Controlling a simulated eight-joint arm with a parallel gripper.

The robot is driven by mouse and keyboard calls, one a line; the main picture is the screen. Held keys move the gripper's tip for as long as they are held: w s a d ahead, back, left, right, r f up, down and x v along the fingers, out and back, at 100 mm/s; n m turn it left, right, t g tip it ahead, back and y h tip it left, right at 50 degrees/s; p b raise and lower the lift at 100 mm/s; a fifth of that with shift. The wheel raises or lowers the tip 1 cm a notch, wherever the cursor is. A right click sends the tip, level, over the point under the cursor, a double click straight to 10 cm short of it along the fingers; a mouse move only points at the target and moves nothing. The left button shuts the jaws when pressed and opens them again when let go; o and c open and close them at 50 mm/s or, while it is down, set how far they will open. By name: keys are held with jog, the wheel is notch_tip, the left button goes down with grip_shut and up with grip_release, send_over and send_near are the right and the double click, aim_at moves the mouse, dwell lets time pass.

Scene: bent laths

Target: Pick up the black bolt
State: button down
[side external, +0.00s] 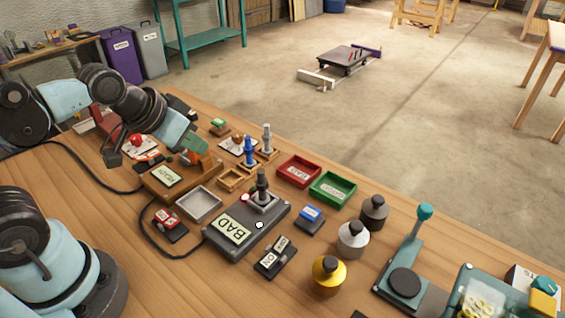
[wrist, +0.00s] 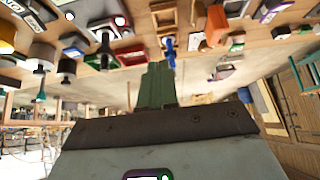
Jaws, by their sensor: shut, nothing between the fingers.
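The black bolt (side external: 262,184) stands upright, head down, on a grey fixture whose display reads BAD (side external: 234,229). In the wrist view, which looks tilted over, a dark bolt shape (wrist: 105,46) hangs left of my fingers. A blue bolt (side external: 249,151) and a grey bolt (side external: 266,139) stand behind it on small wooden holders. The blue bolt also shows just beyond my fingertips in the wrist view (wrist: 169,50). My gripper (side external: 196,147) has green fingers, shut and empty, above the bench to the left of the bolts. Its fingers fill the middle of the wrist view (wrist: 157,72).
A red tray (side external: 299,184) and a green tray (side external: 350,188) lie right of the bolts. An empty grey tray (side external: 199,204) lies beside the fixture. Black, silver and yellow weights (side external: 327,278) and a teal lever press (side external: 405,283) stand at the right.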

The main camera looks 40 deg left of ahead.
jog(key=c, duration=1.8)
grip_release()
jog(key=shift+c, duration=0.2)
jog(key=o, duration=1)
notch_tip(320, 180, up, 6)
jog(key=n+g, duration=0.3)
jog(key=g, duration=0.4)
send_over(261, 171)
jog(key=shift+f, duration=6.15)
